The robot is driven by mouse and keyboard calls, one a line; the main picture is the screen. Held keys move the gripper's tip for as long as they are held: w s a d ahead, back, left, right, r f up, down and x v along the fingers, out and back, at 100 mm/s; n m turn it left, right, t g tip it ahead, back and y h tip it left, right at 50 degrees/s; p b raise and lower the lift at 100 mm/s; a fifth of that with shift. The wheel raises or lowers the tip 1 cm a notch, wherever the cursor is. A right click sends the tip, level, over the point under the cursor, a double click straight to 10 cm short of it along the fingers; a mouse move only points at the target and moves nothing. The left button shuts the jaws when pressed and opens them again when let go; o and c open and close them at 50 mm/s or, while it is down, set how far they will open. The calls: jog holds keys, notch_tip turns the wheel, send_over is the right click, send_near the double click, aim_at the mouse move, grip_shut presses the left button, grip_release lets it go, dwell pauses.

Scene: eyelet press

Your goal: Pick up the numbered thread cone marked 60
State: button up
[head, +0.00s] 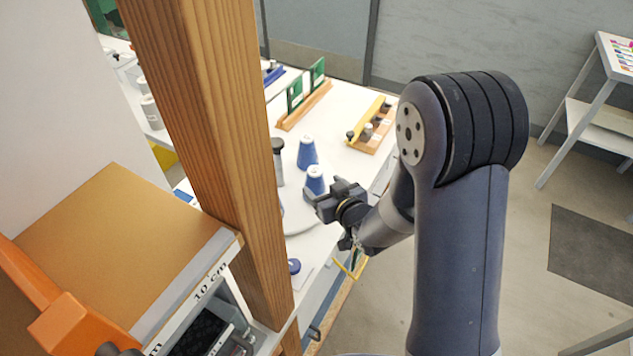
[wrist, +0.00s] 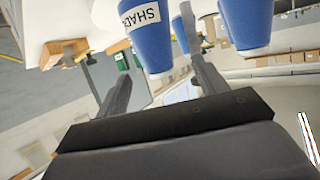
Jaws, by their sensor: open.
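Two blue thread cones stand on the white table in the head view, a farther one (head: 307,152) and a nearer one (head: 315,180). My gripper (head: 318,202) is open, close in front of the nearer cone and partly covering its lower part. In the wrist view, a blue cone with a white label reading "SHAD" (wrist: 152,38) shows between and beyond the open fingers of my gripper (wrist: 160,62). A second blue cone (wrist: 247,22) is at upper right, and part of another blue cone (wrist: 180,34) shows behind the right finger. I cannot read a 60 on any cone.
A dark-capped grey cylinder (head: 278,160) stands left of the cones. A wooden rack (head: 372,135) and green cards (head: 317,74) are farther back. A wooden post (head: 210,130) and a cardboard-coloured box (head: 120,240) stand at left. A small dark-blue item (head: 294,266) lies near the front.

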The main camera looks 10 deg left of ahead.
aim_at(319, 181)
jog(key=shift+p+x, duration=1.35)
jog(key=shift+x, duration=2)
jog(key=shift+d, duration=0.15)
jog(key=shift+c, duration=0.2)
jog(key=c, duration=1.1)
